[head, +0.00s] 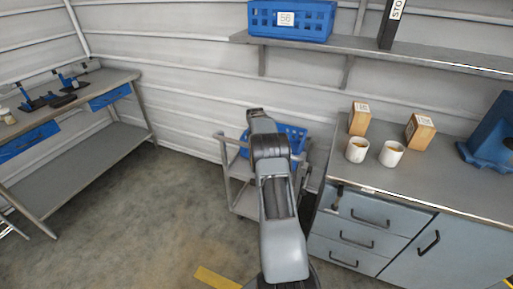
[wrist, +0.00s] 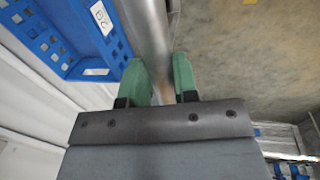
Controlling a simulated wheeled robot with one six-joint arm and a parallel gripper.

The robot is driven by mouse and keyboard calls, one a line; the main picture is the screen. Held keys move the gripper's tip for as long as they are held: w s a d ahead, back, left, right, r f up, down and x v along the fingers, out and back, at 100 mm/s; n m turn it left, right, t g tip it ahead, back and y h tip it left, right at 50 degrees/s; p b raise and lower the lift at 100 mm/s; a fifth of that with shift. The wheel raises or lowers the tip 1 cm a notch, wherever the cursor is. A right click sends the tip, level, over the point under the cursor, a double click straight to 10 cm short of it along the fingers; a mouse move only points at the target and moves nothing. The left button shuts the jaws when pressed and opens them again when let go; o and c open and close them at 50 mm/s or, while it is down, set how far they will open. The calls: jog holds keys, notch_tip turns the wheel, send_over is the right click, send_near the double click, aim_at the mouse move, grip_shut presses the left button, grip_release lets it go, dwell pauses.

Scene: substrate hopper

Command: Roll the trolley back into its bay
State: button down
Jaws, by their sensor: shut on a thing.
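The trolley (head: 226,172) is a grey frame with shelves, standing by the back wall left of the drawer bench. My arm covers its middle. A blue crate (head: 291,139) rides on its top; the crate also shows at the left of the wrist view (wrist: 62,42). In the wrist view my gripper (wrist: 162,88) has its two green fingers on either side of a round metal bar (wrist: 148,30), shut on it; the bar looks like the trolley's handle. The fingers cannot be made out in the head view.
The drawer bench (head: 371,240) stands close to the trolley's right, with cups and boxes on top. A workbench (head: 75,92) is at the left. Open concrete floor lies between, with a yellow floor mark (head: 217,278) at the front. A wall shelf (head: 420,57) hangs above.

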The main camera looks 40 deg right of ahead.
jog(key=shift+w+r, duration=0.15)
jog(key=shift+w, duration=0.05)
jog(key=c, duration=1.2)
grip_release()
jog(key=shift+w, duration=0.1)
jog(key=o, duration=0.3)
jog(key=shift+d, duration=0.15)
notch_tip(320, 180, up, 13)
jog(key=s+a+b, duration=0.1)
jog(key=a, duration=0.1)
jog(key=shift+s+a+r, duration=0.15)
jog(key=shift+s, duration=0.15)
